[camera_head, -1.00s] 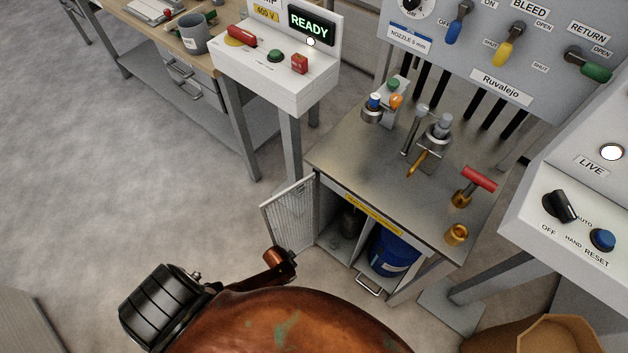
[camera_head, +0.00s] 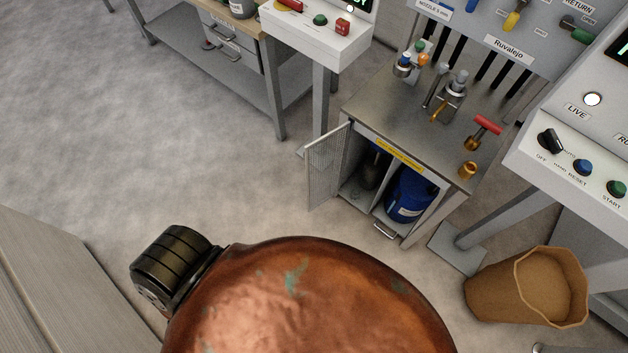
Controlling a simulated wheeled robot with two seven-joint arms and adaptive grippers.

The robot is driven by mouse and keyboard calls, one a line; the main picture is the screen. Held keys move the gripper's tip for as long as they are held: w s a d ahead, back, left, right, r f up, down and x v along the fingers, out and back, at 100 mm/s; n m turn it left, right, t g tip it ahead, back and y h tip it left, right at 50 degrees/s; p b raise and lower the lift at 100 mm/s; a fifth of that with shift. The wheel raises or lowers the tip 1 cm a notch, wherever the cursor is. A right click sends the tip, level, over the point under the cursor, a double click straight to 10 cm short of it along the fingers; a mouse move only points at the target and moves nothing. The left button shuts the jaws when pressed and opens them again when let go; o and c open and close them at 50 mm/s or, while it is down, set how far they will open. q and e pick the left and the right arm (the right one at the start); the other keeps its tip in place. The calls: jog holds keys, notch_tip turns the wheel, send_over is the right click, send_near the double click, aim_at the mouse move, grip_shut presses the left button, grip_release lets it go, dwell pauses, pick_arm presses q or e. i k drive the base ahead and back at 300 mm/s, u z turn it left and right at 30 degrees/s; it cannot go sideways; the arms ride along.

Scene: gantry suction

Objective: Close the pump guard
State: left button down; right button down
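The pump guard looks to be the pale mesh door (camera_head: 326,168) on the left side of the low cabinet under the steel bench (camera_head: 430,118). It stands open, swung outward to the left. Behind it, the left compartment holds a dark pump-like object (camera_head: 374,168), partly in shadow. A blue drum (camera_head: 407,195) stands in the right compartment, above a small metal handle at the floor edge. Neither of my grippers shows in the view. My copper-coloured body and a dark joint of mine fill the lower middle.
A brown bin (camera_head: 528,288) stands on the floor at the right. A control console (camera_head: 575,150) rises above it. A white READY console (camera_head: 315,38) and a workbench (camera_head: 190,60) stand at the back left. The floor left of the mesh door is clear.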

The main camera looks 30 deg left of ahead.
aim_at(307, 158)
jog(key=u, duration=2.65)
jog(key=i, duration=3.25)
jog(key=z, duration=4.45)
